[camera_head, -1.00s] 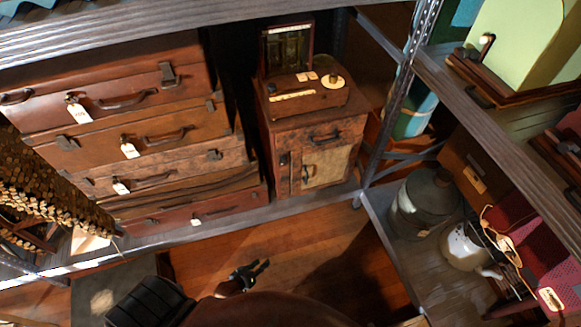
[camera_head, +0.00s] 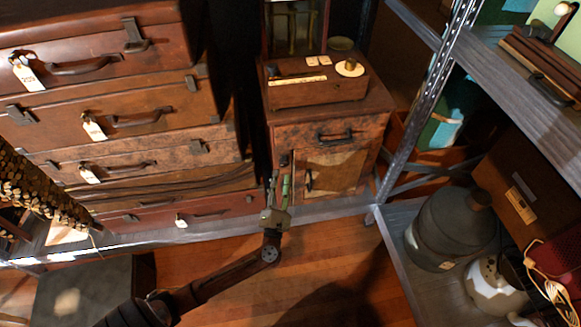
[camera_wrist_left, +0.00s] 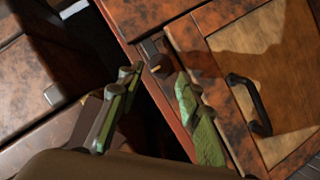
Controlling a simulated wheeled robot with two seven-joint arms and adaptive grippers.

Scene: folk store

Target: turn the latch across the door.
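A small brown cabinet (camera_head: 375,120) has a door with a tan panel (camera_head: 338,165) and a dark handle (camera_head: 308,180). The door panel also fills the right of the left wrist view (camera_wrist_left: 280,60). The latch (camera_wrist_left: 158,62) is a small dark piece with a knob, on the cabinet front left of the door panel. My left gripper (camera_head: 279,182) is in front of the cabinet's lower left side. In the left wrist view its green-padded fingers (camera_wrist_left: 157,80) are apart, with the latch just beyond their gap. I cannot tell whether they touch it. My right gripper is not in view.
Stacked suitcases (camera_head: 110,120) with tags stand left of the cabinet. A metal shelf post (camera_head: 420,110) rises at its right. A box (camera_head: 305,90) sits on top. A grey canister (camera_head: 450,225) stands lower right. The wooden floor in front is open.

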